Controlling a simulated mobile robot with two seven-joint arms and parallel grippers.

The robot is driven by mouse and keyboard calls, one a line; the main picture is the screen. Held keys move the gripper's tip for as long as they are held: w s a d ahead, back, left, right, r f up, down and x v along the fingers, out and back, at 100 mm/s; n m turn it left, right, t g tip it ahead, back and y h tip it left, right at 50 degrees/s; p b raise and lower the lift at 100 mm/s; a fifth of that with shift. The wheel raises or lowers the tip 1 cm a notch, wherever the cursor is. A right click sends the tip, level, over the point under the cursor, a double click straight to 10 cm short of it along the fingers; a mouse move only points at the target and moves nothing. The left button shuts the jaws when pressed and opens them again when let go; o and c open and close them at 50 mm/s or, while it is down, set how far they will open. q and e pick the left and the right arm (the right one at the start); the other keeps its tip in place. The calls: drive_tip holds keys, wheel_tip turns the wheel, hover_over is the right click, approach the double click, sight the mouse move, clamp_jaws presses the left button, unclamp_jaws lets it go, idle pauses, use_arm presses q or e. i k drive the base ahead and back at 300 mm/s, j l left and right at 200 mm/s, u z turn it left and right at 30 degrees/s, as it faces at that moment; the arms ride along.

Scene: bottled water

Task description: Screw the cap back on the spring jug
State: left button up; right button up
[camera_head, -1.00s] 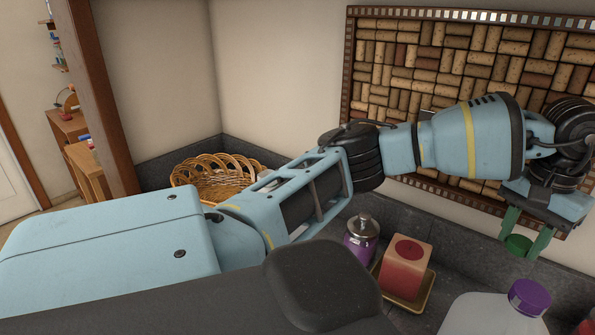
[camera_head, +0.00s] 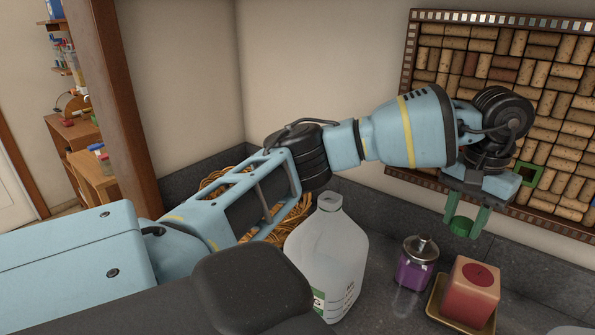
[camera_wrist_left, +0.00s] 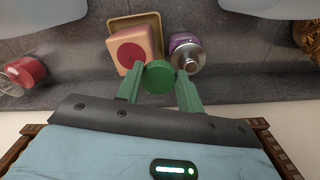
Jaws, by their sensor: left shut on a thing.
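An uncapped translucent jug (camera_head: 328,262) with a green-edged label stands upright on the counter in the head view, its open neck facing up. Part of its body is hidden behind my arm. My left gripper (camera_head: 463,225) is shut on a green cap (camera_head: 460,227), held in the air to the right of the jug's neck and apart from it. In the left wrist view the cap (camera_wrist_left: 158,77) sits between the two green fingertips (camera_wrist_left: 158,82). My right gripper is not in view.
A purple jar (camera_head: 412,272) with a metal lid and a pink block (camera_head: 470,291) on a yellow tray (camera_head: 437,305) stand right of the jug. A wicker basket (camera_head: 290,222) is behind it. A cork board (camera_head: 560,80) hangs on the wall.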

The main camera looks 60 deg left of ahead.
sight(330, 249)
drive_tip(key=k+j+u, duration=0.25)
drive_tip(key=j, duration=0.4)
drive_tip(key=j+u, duration=0.3)
drive_tip(key=j, duration=0.3)
